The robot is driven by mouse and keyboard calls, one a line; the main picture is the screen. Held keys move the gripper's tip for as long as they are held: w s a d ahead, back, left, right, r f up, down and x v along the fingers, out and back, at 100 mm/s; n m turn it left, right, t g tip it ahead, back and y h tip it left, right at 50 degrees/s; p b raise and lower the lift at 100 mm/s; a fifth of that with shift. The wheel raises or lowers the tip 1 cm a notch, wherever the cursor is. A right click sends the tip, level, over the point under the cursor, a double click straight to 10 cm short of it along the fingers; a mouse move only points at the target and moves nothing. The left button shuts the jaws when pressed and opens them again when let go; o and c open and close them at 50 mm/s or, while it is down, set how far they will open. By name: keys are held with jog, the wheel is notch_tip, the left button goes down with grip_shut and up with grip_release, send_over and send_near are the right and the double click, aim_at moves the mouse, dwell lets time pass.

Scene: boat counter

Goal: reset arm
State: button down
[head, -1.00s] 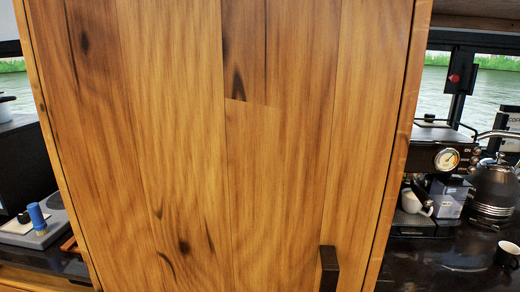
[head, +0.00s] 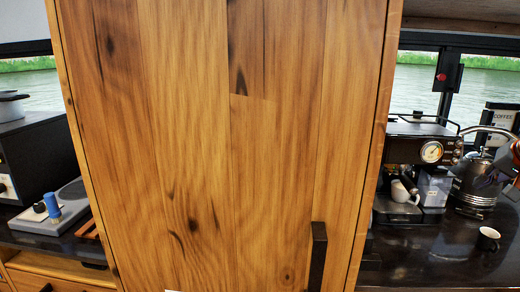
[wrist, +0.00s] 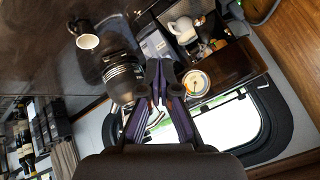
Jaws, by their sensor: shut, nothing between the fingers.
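My gripper (wrist: 158,80) shows in the wrist view with its fingertips together and nothing between them. In that view it is in front of the kettle (wrist: 123,78) and the coffee machine's gauge (wrist: 195,82), and the picture is strongly tilted. How far the fingers are from these things I cannot tell. In the head view the gripper's fingers do not show. A tall wooden cabinet door (head: 215,150) with a dark handle (head: 317,255) fills the middle of the head view, and it looks closed.
On the left are a black appliance (head: 35,155) and a grey device with a blue knob (head: 52,208). Windows show water behind.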

jog(key=s+a+f+n+g+y, duration=0.1)
jog(key=s+a+f+n+g, duration=0.15)
jog(key=a, duration=0.65)
jog(key=s+a+f+n+g+p, duration=0.1)
jog(key=s+a+f, duration=0.3)
jog(key=a, duration=0.5)
jog(key=s+a+f+n+g+y, duration=0.1)
jog(key=s+a+f+n, duration=0.15)
jog(key=a, duration=0.65)
jog(key=s+a+f+g, duration=0.1)
jog(key=s+f, duration=0.3)
jog(key=s, duration=0.4)
jog(key=s+a+f+n+g+h+p, duration=0.1)
jog(key=s+a+f+g, duration=0.1)
jog(key=s, duration=0.6)
jog(key=s+a+f+g, duration=0.2)
jog(key=s+a+f, duration=0.1)
jog(key=s+f, duration=0.3)
jog(key=shift+s+a+n+h+p, duration=0.3)
jog(key=shift+s+a+n+h, duration=0.1)
jog(key=shift+s, duration=0.6)
jog(key=shift+f, duration=0.1)
